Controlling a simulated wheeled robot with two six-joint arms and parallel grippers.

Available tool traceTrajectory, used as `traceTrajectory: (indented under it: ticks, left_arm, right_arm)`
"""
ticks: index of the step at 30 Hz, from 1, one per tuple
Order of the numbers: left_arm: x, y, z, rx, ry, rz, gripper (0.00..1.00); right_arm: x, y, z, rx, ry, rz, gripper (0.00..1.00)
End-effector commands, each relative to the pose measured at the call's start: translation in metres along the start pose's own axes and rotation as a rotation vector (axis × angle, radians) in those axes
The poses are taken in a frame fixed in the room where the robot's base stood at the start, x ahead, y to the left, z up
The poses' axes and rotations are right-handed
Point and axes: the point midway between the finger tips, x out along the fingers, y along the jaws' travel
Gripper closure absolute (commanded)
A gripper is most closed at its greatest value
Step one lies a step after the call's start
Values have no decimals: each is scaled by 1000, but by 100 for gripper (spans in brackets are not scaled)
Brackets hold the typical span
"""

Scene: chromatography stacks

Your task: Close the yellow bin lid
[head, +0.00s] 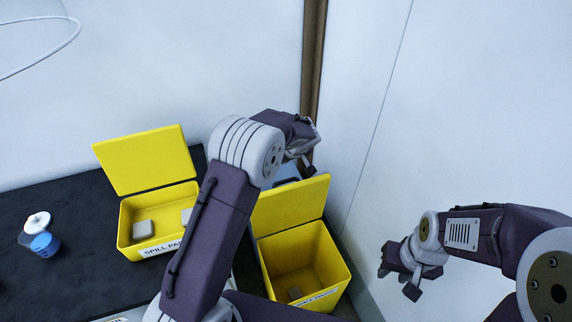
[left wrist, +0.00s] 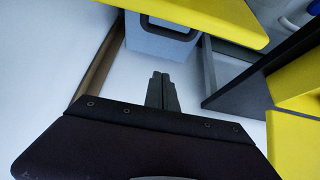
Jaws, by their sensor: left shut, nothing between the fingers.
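Two yellow bins show in the head view, both with lids raised. The left bin (head: 126,228), labelled "SPILL PA…", stands on the dark bench with its lid (head: 147,160) tilted back. The right bin (head: 322,262) is partly hidden by my left arm; its lid (head: 290,205) also stands up at the back. My left gripper (head: 306,165) is just above and behind the right bin's lid, apart from it as far as I can tell. In the left wrist view its fingers (left wrist: 161,86) are together and empty. My right gripper (head: 399,281) is open and empty, right of the right bin.
A white-capped container with blue contents (head: 42,242) is on the dark bench (head: 65,200) at left. Pale blocks (head: 143,229) lie in the left bin. A grey-blue box (left wrist: 157,45) is beyond my left fingers. White walls close in behind and right.

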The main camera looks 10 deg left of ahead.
Motion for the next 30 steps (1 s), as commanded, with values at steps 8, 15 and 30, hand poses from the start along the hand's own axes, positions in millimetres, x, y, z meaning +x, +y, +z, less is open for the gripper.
traceTrajectory:
  ticks: [8, 15, 30]
  left_arm:
    - [-2, 3, 2, 9, -5, 0, 100]
    - [33, 1, 2, 8, -7, -3, 100]
    - [86, 3, 31, 12, -5, 1, 100]
  right_arm:
    - [-6, 0, 0, 0, 0, 0, 64]
    - [-9, 0, -1, 0, 0, 0, 64]
    - [-13, 0, -1, 0, 0, 0, 64]
